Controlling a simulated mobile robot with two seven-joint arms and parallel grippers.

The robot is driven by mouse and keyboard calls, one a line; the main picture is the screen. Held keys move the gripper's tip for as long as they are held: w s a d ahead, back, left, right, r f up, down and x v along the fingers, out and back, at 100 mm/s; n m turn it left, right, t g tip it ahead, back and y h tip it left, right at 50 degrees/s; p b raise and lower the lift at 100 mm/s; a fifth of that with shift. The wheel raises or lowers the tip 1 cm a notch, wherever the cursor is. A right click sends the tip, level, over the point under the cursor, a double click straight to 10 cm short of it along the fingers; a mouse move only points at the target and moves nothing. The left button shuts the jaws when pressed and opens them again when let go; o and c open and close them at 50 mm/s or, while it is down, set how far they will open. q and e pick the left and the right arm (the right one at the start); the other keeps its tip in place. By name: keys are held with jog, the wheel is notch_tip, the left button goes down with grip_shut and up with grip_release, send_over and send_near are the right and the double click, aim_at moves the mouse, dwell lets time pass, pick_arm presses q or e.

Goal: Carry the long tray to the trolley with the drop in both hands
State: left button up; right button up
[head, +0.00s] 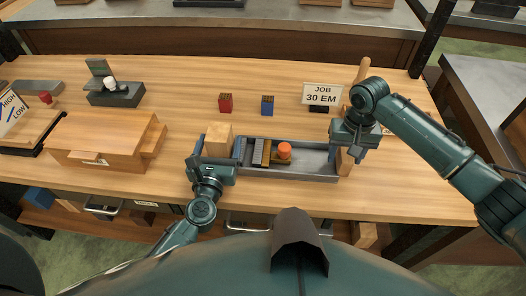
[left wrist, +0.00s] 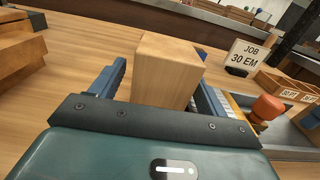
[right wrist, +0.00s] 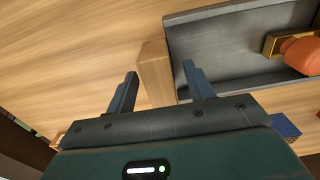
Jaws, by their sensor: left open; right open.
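The long grey tray (head: 316,166) lies on the wooden bench and holds grey type, brass pieces and an orange knob (head: 284,150). A wooden block (head: 218,139) stands at its left end and another (head: 345,163) at its right end. My left gripper (head: 213,158) is open, with the left block (left wrist: 165,70) between its fingers in the left wrist view. My right gripper (head: 350,146) is open at the right end. In the right wrist view the right block (right wrist: 154,72) is between its fingers, beside the tray wall (right wrist: 180,60). I cannot tell whether the fingers touch the blocks.
A grey-topped surface (head: 490,90) stands right of the bench; I cannot tell if it is the trolley. A JOB 30 EM sign (head: 322,95), a red block (head: 225,103) and a blue block (head: 267,106) stand behind the tray. A wooden case (head: 105,135) is at left.

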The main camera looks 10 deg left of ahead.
pick_arm(q)
jog(key=shift+w, duration=0.45)
pick_arm(e)
jog(key=shift+f, duration=0.5)
pick_arm(q)
jog(key=c, duration=1.2)
pick_arm(e)
grip_shut()
pick_arm(q)
jog(key=c, duration=0.3)
jog(key=shift+r, duration=0.3)
pick_arm(e)
jog(key=shift+w+r, duration=0.1)
jog(key=shift+r, duration=0.25)
